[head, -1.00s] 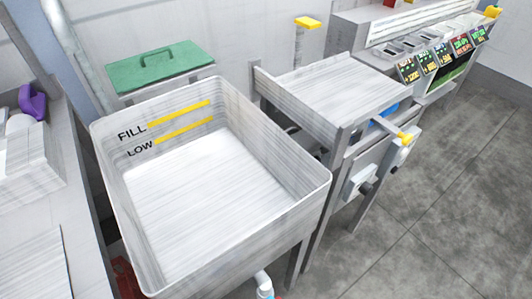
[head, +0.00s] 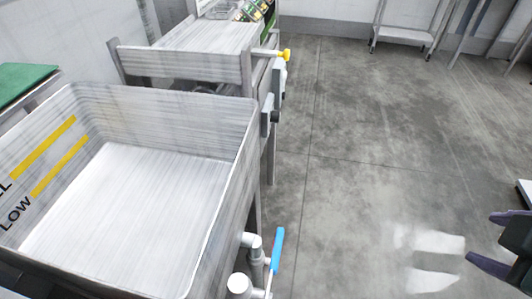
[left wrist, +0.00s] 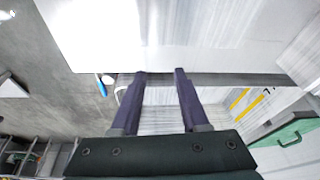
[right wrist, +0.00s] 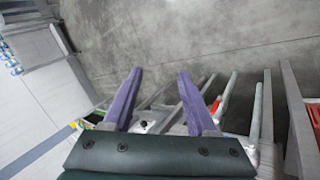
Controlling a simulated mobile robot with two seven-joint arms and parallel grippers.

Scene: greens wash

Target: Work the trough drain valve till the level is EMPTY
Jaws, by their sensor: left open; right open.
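The metal trough (head: 130,215) fills the left of the head view, with yellow FILL and LOW marks on its wall. Its floor looks pale; I cannot make out a clear water surface. The drain valve's blue lever (head: 277,249) is on white pipework (head: 250,242) at the trough's near right corner. A small blue piece, likely this lever, also shows in the left wrist view (left wrist: 107,79). My right gripper (head: 480,236) is open and empty at the right edge, well apart from the lever. My left gripper (left wrist: 160,72) is open and empty; the head view does not show it.
A metal stand (head: 185,50) with a yellow-tipped handle (head: 286,55) is behind the trough. A green lid (head: 25,82) lies at far left. The grey floor (head: 370,140) right of the trough is clear. A rack (head: 405,35) stands at the back.

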